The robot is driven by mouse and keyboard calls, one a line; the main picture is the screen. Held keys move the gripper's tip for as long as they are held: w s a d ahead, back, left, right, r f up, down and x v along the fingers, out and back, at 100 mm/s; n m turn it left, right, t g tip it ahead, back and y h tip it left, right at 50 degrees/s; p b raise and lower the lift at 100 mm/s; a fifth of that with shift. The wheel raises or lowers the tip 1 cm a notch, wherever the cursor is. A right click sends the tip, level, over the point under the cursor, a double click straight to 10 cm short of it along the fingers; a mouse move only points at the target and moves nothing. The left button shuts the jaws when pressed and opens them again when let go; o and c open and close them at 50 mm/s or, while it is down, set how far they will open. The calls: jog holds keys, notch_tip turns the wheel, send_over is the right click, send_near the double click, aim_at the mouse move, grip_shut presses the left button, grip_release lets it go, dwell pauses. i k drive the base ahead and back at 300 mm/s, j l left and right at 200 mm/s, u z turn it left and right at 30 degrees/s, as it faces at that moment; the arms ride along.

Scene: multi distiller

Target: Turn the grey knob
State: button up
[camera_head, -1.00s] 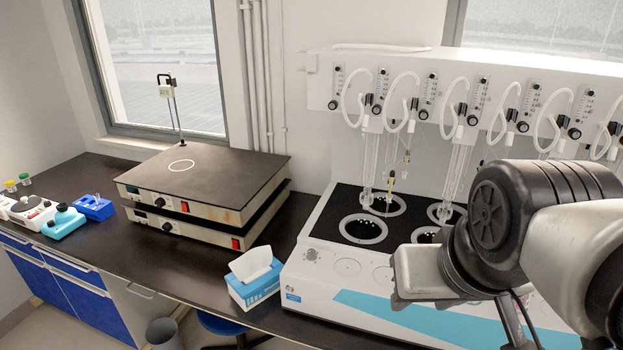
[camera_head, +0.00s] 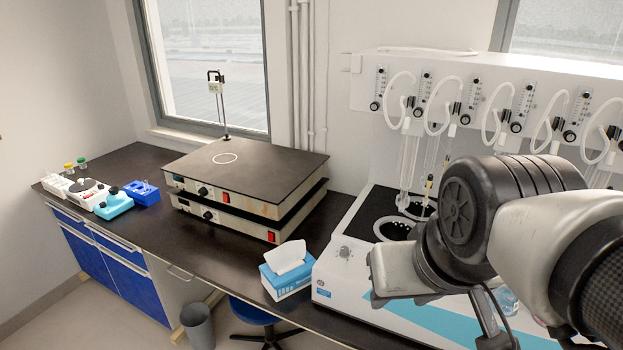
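The multi distiller (camera_head: 335,290) is a white bench unit with a black top, round openings and a light blue stripe. A small round grey knob (camera_head: 344,253) sits at the left end of its front panel and is in plain view. My arm reaches in from the right, over the distiller. Its end, with my gripper (camera_head: 487,312), is in front of the distiller, to the right of the knob and apart from it. The fingers cannot be made out, so I cannot tell whether they are open or shut. My arm hides much of the distiller's right side.
A blue and white tissue box (camera_head: 286,275) stands left of the distiller. Two stacked hotplates (camera_head: 245,180) with black knobs stand further left. Glass tubes and hoses (camera_head: 438,118) rise behind the distiller. A bin (camera_head: 198,325) and a blue stool (camera_head: 255,311) are below the bench.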

aim_at(345, 250)
jog(key=i+j+z, duration=0.1)
jog(key=j+z, duration=0.15)
jog(key=j, duration=0.15)
jog(key=j+z, duration=0.25)
jog(key=j, duration=0.2)
jog(key=k, duration=0.55)
jog(key=i+j+z, duration=0.5)
jog(key=i+j, duration=0.35)
jog(key=j, duration=0.1)
